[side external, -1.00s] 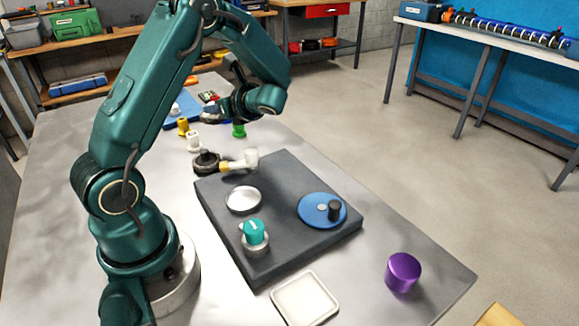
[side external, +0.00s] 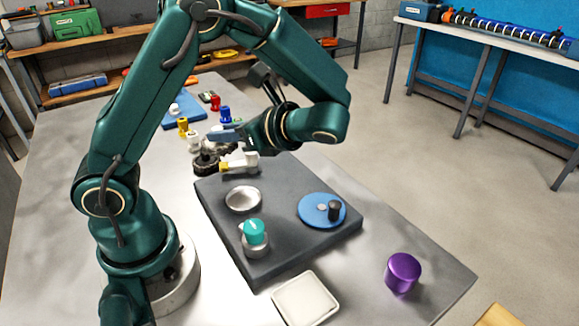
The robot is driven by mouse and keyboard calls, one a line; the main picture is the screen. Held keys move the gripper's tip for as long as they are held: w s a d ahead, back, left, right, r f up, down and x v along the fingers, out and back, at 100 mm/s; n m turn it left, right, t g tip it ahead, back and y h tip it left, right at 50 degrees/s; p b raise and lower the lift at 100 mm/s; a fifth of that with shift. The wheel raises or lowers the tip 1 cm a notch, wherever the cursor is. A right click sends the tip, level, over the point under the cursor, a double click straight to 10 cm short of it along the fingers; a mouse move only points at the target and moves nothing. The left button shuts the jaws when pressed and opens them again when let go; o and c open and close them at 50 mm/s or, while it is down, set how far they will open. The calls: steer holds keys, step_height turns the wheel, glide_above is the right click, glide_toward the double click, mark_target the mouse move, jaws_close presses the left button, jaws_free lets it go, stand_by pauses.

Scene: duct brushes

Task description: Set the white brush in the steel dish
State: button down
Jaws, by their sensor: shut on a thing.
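The white brush (side external: 240,163), with a white handle, a yellow collar and a dark round head, lies level at the back left edge of the dark grey block. My gripper (side external: 226,147) is over it, pointing left, and is shut on it. The jaw tips are small and partly hidden, so the exact grip spot is unclear. The steel dish (side external: 243,199), shallow and round, is empty on the block, in front of the brush and apart from it.
The dark block (side external: 290,245) also carries a teal-topped knob (side external: 254,233) and a blue disc (side external: 314,208) with a black peg. A white square tray (side external: 305,298) and a purple cylinder (side external: 403,272) stand in front. Several small coloured pieces stand behind.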

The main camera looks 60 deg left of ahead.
steer(key=d+m+t, duration=0.2)
steer(key=d+t, duration=0.1)
steer(key=d, duration=0.4)
steer(key=shift+y, duration=0.4)
steer(key=shift+w+a+f, duration=0.1)
steer(key=shift+a+f, duration=0.05)
steer(key=shift+f, duration=1.65)
steer(key=shift+w+a+f, duration=0.1)
steer(key=shift+f, duration=1.65)
steer(key=shift+f, duration=0.6)
steer(key=c, duration=0.6)
jaws_free()
